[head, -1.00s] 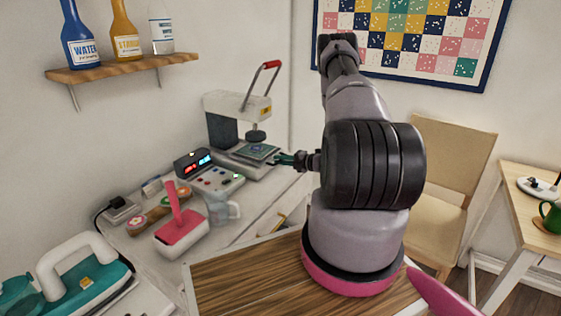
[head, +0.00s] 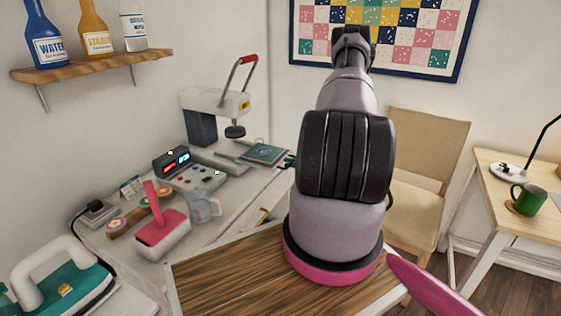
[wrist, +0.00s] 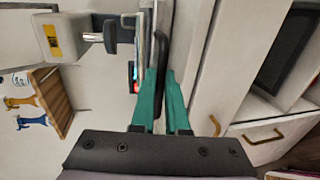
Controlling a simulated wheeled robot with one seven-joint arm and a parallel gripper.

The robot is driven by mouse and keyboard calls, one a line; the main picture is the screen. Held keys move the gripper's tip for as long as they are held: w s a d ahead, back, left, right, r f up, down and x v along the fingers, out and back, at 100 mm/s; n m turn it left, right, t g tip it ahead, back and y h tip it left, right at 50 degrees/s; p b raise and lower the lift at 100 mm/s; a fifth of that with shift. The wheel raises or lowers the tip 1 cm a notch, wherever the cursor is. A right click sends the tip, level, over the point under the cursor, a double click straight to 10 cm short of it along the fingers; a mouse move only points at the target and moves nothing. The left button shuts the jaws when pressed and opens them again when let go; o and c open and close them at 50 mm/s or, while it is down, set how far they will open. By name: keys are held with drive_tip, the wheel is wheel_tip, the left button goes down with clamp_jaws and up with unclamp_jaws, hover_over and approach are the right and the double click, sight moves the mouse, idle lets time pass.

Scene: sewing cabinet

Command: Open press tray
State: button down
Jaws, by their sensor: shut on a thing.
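The press (head: 213,101) stands at the back of the white counter, with its red-gripped lever raised and its round stamp head above the base. The press tray (head: 266,153), a flat plate with a teal patterned piece on it, sits out to the right of the stamp head, clear of it. My gripper (head: 288,162) is at the tray's right edge, partly hidden by my arm. In the wrist view, the teal fingers (wrist: 163,80) are closed around a dark bar-like handle (wrist: 178,42). The press head (wrist: 108,36) shows at upper left there.
A control box with lit display (head: 183,172), a clear jug (head: 203,206), a pink-handled tool (head: 161,230) and an iron (head: 62,275) line the counter. A bottle shelf (head: 92,64) is above. A chair (head: 428,150) and a side table (head: 490,175) stand at right.

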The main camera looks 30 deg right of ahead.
drive_tip(key=c, duration=0.9)
unclamp_jaws()
drive_tip(key=shift+c, duration=0.2)
drive_tip(key=v, duration=1.1)
drive_tip(key=shift+f, duration=0.1)
